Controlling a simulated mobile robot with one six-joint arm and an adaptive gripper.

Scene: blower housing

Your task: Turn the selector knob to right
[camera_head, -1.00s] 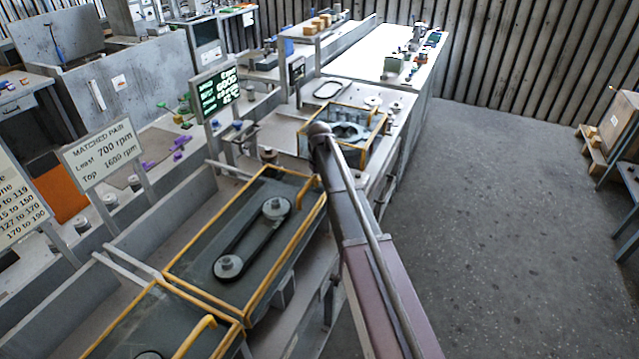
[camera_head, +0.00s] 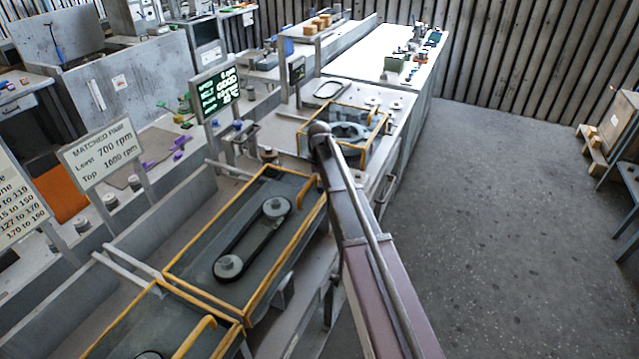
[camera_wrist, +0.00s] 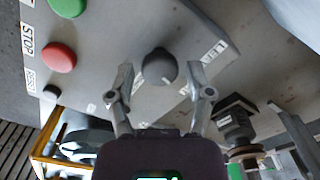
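The selector knob (camera_wrist: 160,67) is a dark grey round knob with a small pale mark on its near edge. It sits on a grey panel (camera_wrist: 110,35) in the wrist view, with white printed labels on its right and lower left. My gripper (camera_wrist: 161,82) is open, with one finger to the left and one to the right of the knob. Gaps show between the fingers and the knob, and I cannot tell whether the tips reach its depth. In the head view my arm hides the gripper, and I cannot make out the knob.
On the same panel, left of the knob, are a green button (camera_wrist: 67,6), a red stop button (camera_wrist: 59,57) and a black reset button (camera_wrist: 50,92). A yellow-framed belt housing (camera_head: 178,262) stands left of my arm.

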